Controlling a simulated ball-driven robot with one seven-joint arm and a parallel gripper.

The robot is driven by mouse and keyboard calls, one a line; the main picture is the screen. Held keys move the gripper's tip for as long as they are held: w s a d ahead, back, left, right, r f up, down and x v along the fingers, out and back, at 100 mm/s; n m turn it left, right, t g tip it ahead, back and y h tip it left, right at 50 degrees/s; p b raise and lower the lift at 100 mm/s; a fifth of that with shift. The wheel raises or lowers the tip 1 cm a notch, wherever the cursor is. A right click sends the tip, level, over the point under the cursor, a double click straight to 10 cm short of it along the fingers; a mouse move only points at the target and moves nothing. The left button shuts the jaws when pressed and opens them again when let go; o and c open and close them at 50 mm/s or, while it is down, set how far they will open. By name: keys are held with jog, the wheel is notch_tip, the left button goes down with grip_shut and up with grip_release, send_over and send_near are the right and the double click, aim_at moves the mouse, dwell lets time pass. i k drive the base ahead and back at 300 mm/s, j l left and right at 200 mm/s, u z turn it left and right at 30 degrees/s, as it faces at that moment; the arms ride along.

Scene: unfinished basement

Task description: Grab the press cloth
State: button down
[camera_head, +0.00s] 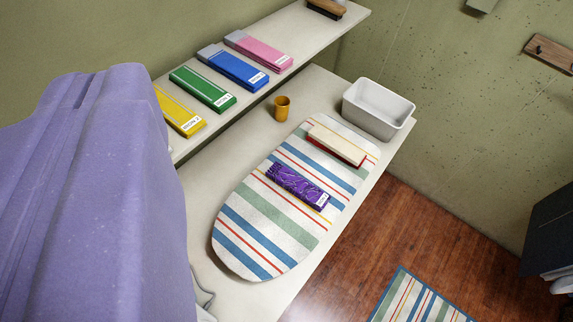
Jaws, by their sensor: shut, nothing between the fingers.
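A striped ironing pad (262,232) with a rounded near end lies on the pale worktop. A folded purple patterned cloth (297,187) with a small white label lies across its middle. Behind it, a flat cream and red item (337,145) lies on the pad's far part. Neither label is readable, so I cannot tell which is the press cloth. The two lie apart on the pad.
A shelf (312,32) holds folded yellow (180,110), green (202,89), blue (233,68) and pink (259,50) cloths. An orange cup (282,108) and white bin (378,108) stand near the pad.

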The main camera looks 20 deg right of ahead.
aim_at(331, 141)
jog(key=i+l, duration=0.2)
jog(key=l, duration=0.2)
jog(key=i+l, duration=0.25)
jog(key=l, duration=0.15)
jog(key=i+l, duration=0.2)
jog(key=l, duration=0.2)
jog(key=i+l, duration=0.2)
jog(key=l, duration=0.2)
jog(key=i+l, duration=0.25)
jog(key=l, duration=0.15)
jog(key=i+l, duration=0.2)
jog(key=l, duration=0.2)
jog(key=i+l, duration=0.25)
jog(key=l, duration=0.15)
jog(key=i+l+u, duration=0.1)
jog(key=l, duration=0.3)
jog(key=i, duration=0.1)
